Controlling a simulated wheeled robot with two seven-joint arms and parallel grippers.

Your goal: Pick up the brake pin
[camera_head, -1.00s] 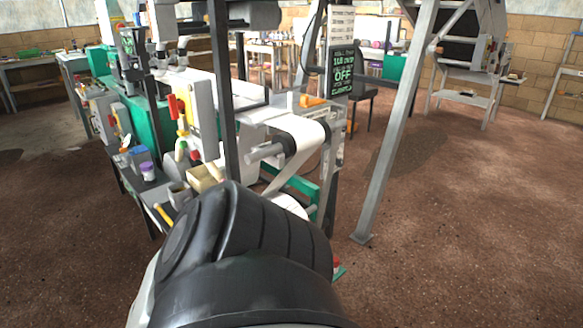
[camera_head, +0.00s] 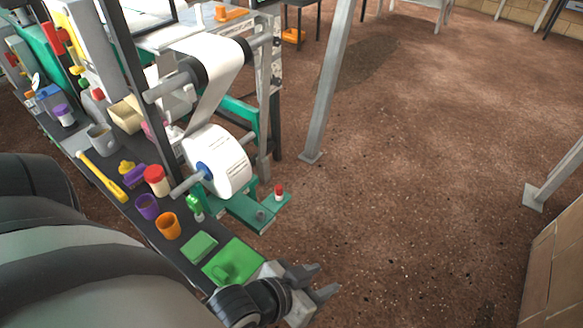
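A small pin with a red top and white lower part (camera_head: 278,192) stands upright on the end of a green bracket (camera_head: 240,204) beside the paper roll; it may be the brake pin, but I cannot be sure. My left gripper (camera_head: 327,278) is at the bottom centre, to the right of the shelf's near end and lower in the picture than the pin. Its two grey fingers are apart, with nothing seen between them. My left arm fills the lower left and hides part of the shelf. My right gripper does not show.
A large white paper roll (camera_head: 217,160) hangs on a spindle above the bracket. The dark shelf (camera_head: 128,209) holds an orange cup (camera_head: 168,226), a purple cup (camera_head: 147,207), a red-lidded jar (camera_head: 156,180), a yellow-handled tool (camera_head: 102,176) and green pads. Open brown floor lies right.

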